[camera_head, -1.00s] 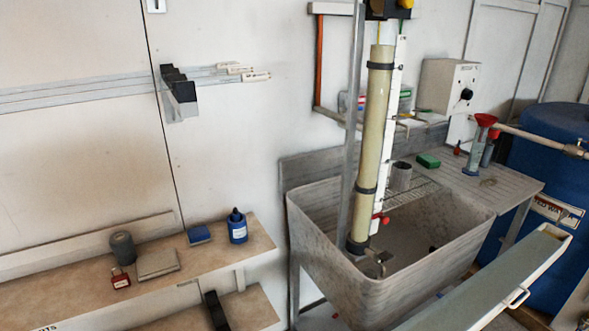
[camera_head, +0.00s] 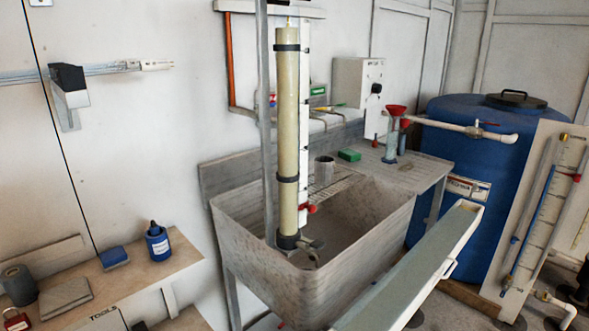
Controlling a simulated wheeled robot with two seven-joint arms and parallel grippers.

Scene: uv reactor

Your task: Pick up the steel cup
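A grey metallic cup (camera_head: 324,170), which looks like the steel cup, stands upright at the back of the sink, on or by a wire rack (camera_head: 335,188). Neither of my grippers shows in the head view.
The tall tan column (camera_head: 288,110) and a metal post rise in front of the sink. A long trough (camera_head: 415,270) juts forward at right. A blue barrel (camera_head: 470,150) stands behind. A shelf (camera_head: 140,272) is at left.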

